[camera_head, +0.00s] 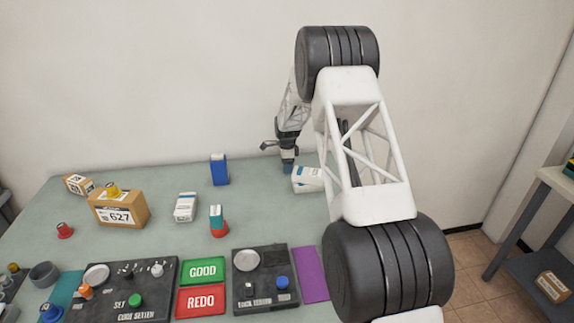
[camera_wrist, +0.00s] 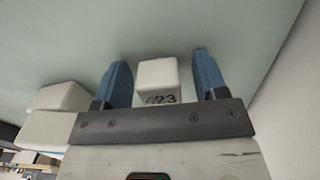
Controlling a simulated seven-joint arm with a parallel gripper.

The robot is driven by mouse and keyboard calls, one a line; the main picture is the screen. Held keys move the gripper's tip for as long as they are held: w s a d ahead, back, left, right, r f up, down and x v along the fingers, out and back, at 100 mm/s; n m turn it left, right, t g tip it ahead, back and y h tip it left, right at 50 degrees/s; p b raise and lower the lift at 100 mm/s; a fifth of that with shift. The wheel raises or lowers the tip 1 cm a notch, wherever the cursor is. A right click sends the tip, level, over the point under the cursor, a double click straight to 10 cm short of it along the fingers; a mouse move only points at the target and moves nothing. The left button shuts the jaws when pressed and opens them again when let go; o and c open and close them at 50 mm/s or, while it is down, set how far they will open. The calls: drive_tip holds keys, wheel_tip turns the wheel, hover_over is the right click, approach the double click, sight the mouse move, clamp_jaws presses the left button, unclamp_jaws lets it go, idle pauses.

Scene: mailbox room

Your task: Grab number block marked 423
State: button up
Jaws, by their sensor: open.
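The number block (camera_wrist: 158,82) is white, with dark digits that read 423 on the face toward the wrist camera. It stands on the grey-green table between the two blue fingers of my gripper (camera_wrist: 163,84), with a gap on each side. My gripper is open. In the head view, my gripper (camera_head: 287,167) points down at the table's back right. I cannot make out the 423 block in that view.
White boxes (camera_head: 307,179) lie right beside my gripper; white boxes (camera_wrist: 58,97) also show left in the wrist view. A blue box (camera_head: 219,170), a white box (camera_head: 186,207) and a cardboard box marked 627 (camera_head: 120,210) stand further left. Control panels (camera_head: 265,279) line the front.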

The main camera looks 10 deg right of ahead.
drive_tip(key=shift+c, duration=0.2)
idle(0.4)
drive_tip(key=c, duration=1)
